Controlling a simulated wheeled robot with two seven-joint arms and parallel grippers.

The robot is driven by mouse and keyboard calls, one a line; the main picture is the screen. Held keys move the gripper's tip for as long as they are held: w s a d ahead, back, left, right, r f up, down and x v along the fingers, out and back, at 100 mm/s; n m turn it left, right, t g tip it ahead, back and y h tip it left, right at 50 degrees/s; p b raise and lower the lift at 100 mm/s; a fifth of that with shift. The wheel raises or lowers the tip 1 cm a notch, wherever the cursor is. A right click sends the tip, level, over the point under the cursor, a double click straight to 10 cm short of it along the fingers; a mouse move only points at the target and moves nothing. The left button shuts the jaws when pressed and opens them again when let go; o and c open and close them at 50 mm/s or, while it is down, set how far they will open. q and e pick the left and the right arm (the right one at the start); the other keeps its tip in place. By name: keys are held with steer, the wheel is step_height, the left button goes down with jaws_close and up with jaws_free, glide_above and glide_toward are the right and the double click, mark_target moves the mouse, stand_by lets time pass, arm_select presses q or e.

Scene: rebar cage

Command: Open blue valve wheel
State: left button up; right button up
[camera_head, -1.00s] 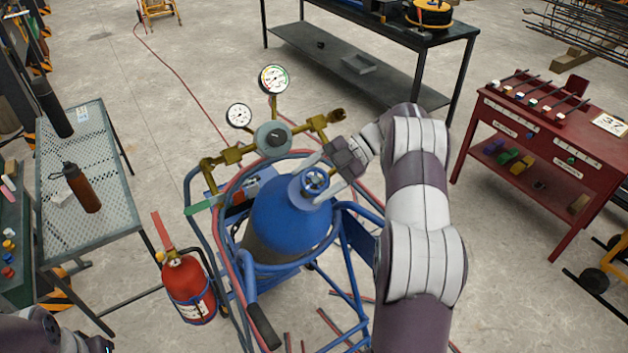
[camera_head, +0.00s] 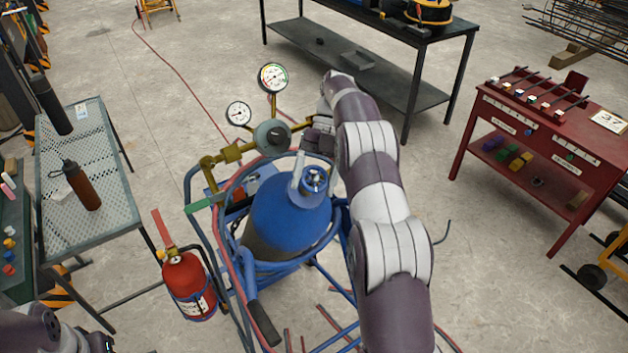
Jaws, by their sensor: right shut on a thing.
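The blue valve wheel (camera_head: 314,179) sits on top of a blue gas cylinder (camera_head: 283,215), which stands in a blue tubular cart. My right gripper (camera_head: 315,178) comes from the back and is shut on the wheel. One pale finger shows at the wheel's left side; the other is largely hidden by my right arm, which covers the area to the right. Brass fittings with two round gauges, one on the left (camera_head: 238,113) and one higher up (camera_head: 273,77), stand behind the wheel.
A red fire extinguisher (camera_head: 187,283) stands left of the cart. A perforated metal table (camera_head: 100,222) with a brown bottle (camera_head: 82,186) is farther left. A dark workbench (camera_head: 310,52) is behind, and a red tool table (camera_head: 540,125) on the right. Hoses and rods lie near the cart.

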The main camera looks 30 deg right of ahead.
steer(key=shift+n+h, duration=0.3)
steer(key=shift+h, duration=0.2)
steer(key=o, duration=1)
steer(key=shift+s, duration=0.15)
